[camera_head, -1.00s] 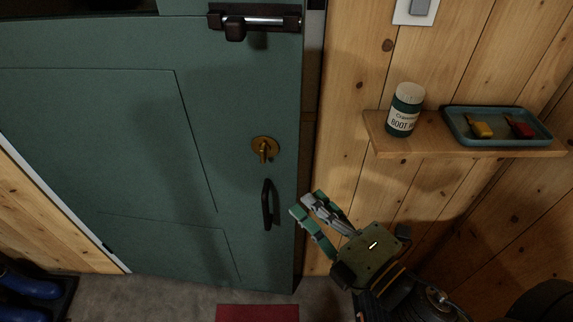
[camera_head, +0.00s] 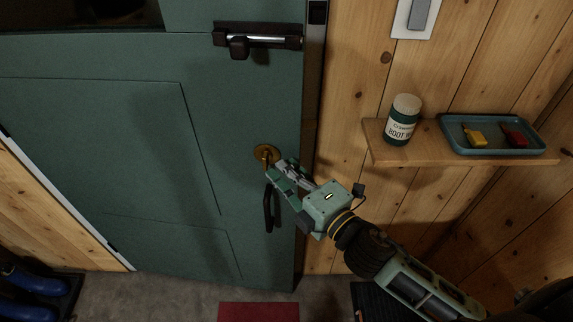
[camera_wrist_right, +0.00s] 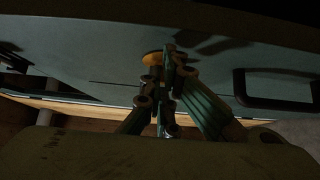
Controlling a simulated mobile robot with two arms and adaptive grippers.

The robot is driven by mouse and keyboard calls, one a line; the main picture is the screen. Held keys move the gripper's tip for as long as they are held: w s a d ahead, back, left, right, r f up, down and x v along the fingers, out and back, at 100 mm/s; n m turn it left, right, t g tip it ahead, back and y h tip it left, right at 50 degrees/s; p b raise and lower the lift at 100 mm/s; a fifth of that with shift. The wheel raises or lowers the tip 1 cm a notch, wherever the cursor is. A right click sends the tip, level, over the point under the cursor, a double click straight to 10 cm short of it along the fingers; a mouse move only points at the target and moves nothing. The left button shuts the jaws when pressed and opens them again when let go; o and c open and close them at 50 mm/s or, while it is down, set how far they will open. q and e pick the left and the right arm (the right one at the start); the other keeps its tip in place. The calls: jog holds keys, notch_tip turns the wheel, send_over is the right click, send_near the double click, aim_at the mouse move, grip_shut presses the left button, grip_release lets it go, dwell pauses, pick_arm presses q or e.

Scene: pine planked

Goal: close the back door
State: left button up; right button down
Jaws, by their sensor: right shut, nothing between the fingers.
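The back door (camera_head: 130,140) is a green panelled door filling the left of the head view. A dark gap shows along its right edge, beside the frame; I cannot tell whether it is fully closed. A brass lock turn (camera_head: 266,153) sits above a dark pull handle (camera_head: 268,208). A bolt with a metal bar (camera_head: 262,41) is near the top. My right gripper (camera_head: 274,170) is shut and empty, its fingertips at the brass lock and partly covering it. The right wrist view shows the fingers (camera_wrist_right: 166,62) in front of the brass plate (camera_wrist_right: 152,59). My left gripper is not in view.
A wooden shelf (camera_head: 430,158) on the right wall holds a boot wax jar (camera_head: 403,120) and a blue tray (camera_head: 445,135) with yellow and red items. A light switch (camera_head: 417,17) is above. A red mat (camera_head: 258,312) and blue boots (camera_head: 30,290) are on the floor.

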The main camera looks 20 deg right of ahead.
aim_at(298, 155)
jog(key=shift+w+d, duration=0.1)
jog(key=shift+w, duration=0.1)
jog(key=w+d, duration=0.1)
jog(key=w, duration=0.1)
jog(key=w+d, duration=0.1)
jog(key=w, duration=0.1)
jog(key=w+d, duration=0.1)
jog(key=w, duration=0.1)
jog(key=shift+w+p, duration=0.2)
jog(key=shift+p, duration=0.1)
jog(key=shift+s, duration=0.1)
jog(key=shift+s+a, duration=0.1)
